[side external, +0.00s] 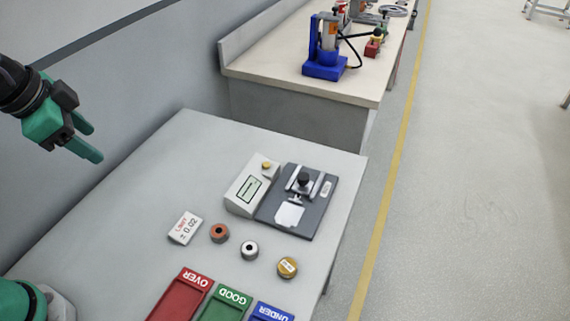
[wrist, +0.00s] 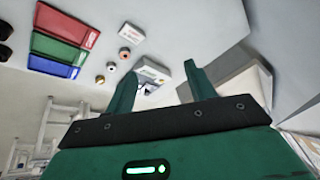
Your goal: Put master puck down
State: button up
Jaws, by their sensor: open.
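Several small round pucks stand on the table. In the side external view they are an orange-brown one with a dark centre (side external: 219,232), a white one with a dark centre (side external: 249,250) and a gold one with a label (side external: 287,267). I cannot tell for certain which is the master puck; the gold one is the only labelled one. My gripper (side external: 90,142) is raised at the left, well away from the pucks. In the wrist view its two green fingers (wrist: 157,88) are apart with nothing held between them.
A gauge with a display (side external: 247,189) and a dark plate with a clamp (side external: 318,188) stand at the table's right. A limit card (side external: 185,227) lies left of the pucks. Red (side external: 180,296), green (side external: 225,305) and blue (side external: 268,312) trays are at the front. The table's left is clear.

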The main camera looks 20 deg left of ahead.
jog(key=s+a+f+n+t, duration=0.1)
jog(key=s+a+n, duration=0.3)
jog(key=n, duration=0.2)
jog(key=shift+s+n+y, duration=0.2)
jog(key=shift+n+y, duration=0.2)
jog(key=shift+f, duration=0.1)
dwell(0.6)
